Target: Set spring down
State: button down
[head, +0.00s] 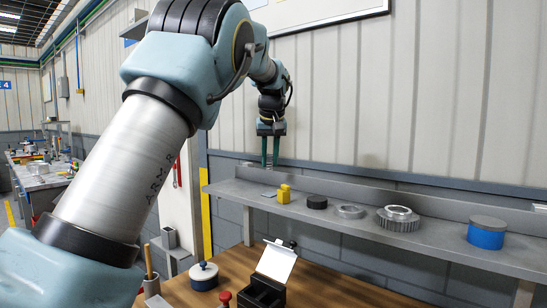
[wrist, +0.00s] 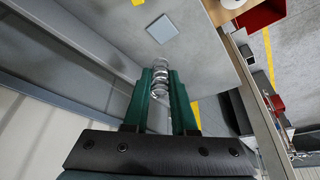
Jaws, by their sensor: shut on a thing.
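My gripper (head: 270,165) hangs with its green fingers pointing down over the left end of the grey shelf (head: 440,238). In the wrist view my gripper (wrist: 160,78) is shut on a shiny coiled spring (wrist: 159,62), which shows between and past the fingertips. A flat grey square plate (wrist: 163,27) lies on the shelf ahead of the fingertips; the plate also shows in the head view (head: 268,193). I cannot tell whether the spring touches the shelf.
Right along the shelf stand a yellow block (head: 284,194), a black disc (head: 317,202), a metal ring (head: 351,211), a toothed metal part (head: 398,219) and a blue cylinder (head: 486,237). A wooden table below holds a black box (head: 262,296) and a lidded pot (head: 204,277). A wall runs behind.

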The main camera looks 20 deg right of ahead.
jog(key=shift+f+b, duration=3.3)
jog(key=shift+f, duration=0.1)
jog(key=shift+s+f, duration=0.1)
jog(key=shift+f, duration=0.25)
jog(key=c, duration=0.6)
grip_release()
jog(key=shift+c, duration=0.2)
jog(key=shift+r, duration=0.1)
jog(key=b+v, duration=0.2)
jog(key=v, duration=0.9)
jog(key=w+a+f+n+g, duration=0.1)
jog(key=a+f, duration=0.9)
jog(key=a, duration=0.2)
jog(key=a+f+n+g, duration=0.1)
jog(key=a+f, duration=0.8)
jog(key=a, duration=0.3)
jog(key=s+a+f+y, duration=0.1)
jog(key=s+a+f, duration=1.3)
jog(key=s, duration=0.4)
jog(key=shift+a+f+g, duration=0.3)
jog(key=shift+a+f, duration=0.05)
jog(key=shift+a, duration=0.2)
